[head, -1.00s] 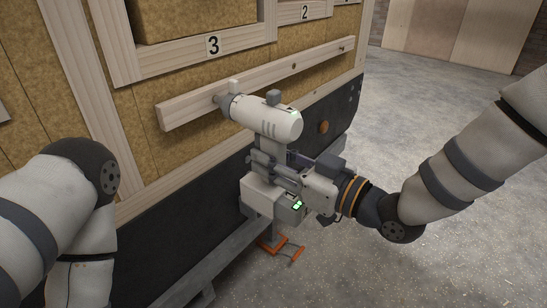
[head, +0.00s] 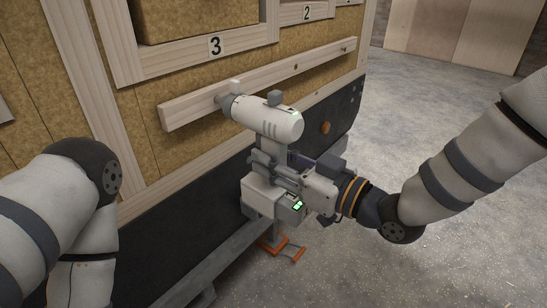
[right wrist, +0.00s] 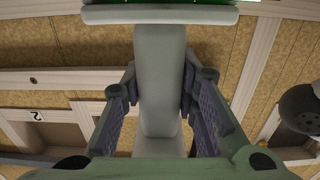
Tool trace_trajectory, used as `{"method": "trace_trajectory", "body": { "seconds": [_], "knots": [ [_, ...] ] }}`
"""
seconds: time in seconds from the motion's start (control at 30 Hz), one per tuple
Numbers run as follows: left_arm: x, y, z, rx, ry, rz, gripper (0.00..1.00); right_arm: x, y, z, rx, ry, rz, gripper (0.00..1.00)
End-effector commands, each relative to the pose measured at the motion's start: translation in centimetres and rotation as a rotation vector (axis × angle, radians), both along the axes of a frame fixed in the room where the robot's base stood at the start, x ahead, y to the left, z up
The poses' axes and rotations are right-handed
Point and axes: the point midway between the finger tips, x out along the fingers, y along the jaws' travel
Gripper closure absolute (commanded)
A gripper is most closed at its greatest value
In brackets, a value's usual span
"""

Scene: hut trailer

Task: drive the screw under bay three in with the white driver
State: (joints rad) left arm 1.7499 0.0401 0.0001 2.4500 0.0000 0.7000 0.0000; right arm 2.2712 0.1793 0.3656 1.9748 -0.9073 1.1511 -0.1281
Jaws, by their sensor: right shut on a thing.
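The white driver (head: 265,118) is in my right gripper (head: 275,160), which is shut on its handle. The handle (right wrist: 158,85) also shows between the two finger pads in the right wrist view. The driver's nose points left at the wooden rail (head: 190,103) below the bay marked 3 (head: 216,46). Its tip is at or very close to the rail's face. The screw is hidden behind the driver's nose, so I cannot tell how deep it sits. My left arm (head: 60,200) shows at the left; its gripper is out of the picture.
The rail runs right beneath bay 2 (head: 307,12), with a dark hole (head: 296,66) and a screw (head: 346,50) along it. A black lower panel (head: 180,235) lies below. An orange step or stand (head: 285,250) is near the floor. The grey floor at right is open.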

Motion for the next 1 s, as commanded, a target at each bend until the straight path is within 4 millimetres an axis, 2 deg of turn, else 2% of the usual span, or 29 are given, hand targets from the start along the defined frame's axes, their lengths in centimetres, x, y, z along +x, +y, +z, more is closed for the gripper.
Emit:
{"method": "trace_trajectory", "body": {
  "seconds": [0.03,0.33,0.8,1.0],
  "knots": [
    [0.3,0.0,0.3,0.0,-0.012,0.0,0.55,-0.2,-0.3,0.6,0.003,-0.011,-0.002,1.0],
    [1.2,0.0,1.1,0.0,-0.045,0.0,0.55,-1.5,-2.4,0.6,0.004,-0.012,-0.002,1.0],
    [0.4,0.0,0.4,0.001,-0.015,0.0,0.55,1.5,-9.0,0.3,0.004,-0.007,-0.003,1.0],
    [0.4,0.0,0.4,0.001,-0.015,0.0,0.55,1.7,-9.6,0.4,0.003,-0.006,0.0,1.0]
  ]
}}
